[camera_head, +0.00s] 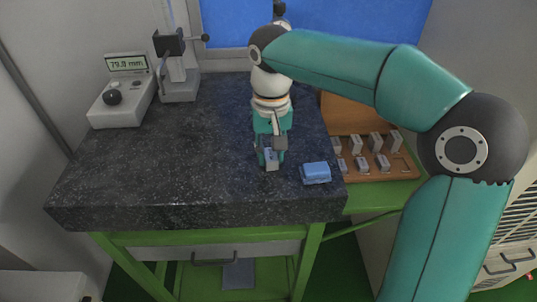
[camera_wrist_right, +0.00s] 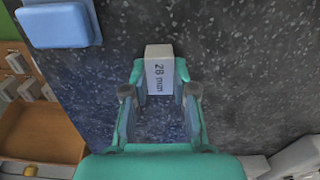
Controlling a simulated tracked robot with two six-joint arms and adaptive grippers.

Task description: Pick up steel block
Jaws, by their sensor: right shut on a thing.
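The steel block (camera_wrist_right: 159,72) is a small grey block marked "28 mm" in the right wrist view. It also shows in the head view (camera_head: 271,160), near the front right of the dark granite slab (camera_head: 150,180). My right gripper (camera_wrist_right: 160,85) is shut on it, with one finger on each side. In the head view my right gripper (camera_head: 271,150) points down at the block. I cannot tell whether the block touches the slab. My left gripper is not in view.
A blue item (camera_head: 315,172) lies on the slab just right of the block. A wooden tray (camera_head: 395,176) with several metal blocks sits beyond the slab's right edge. A gauge box reading about 79 mm (camera_head: 122,105) and a stand (camera_head: 178,85) are at the back left. The slab's left is clear.

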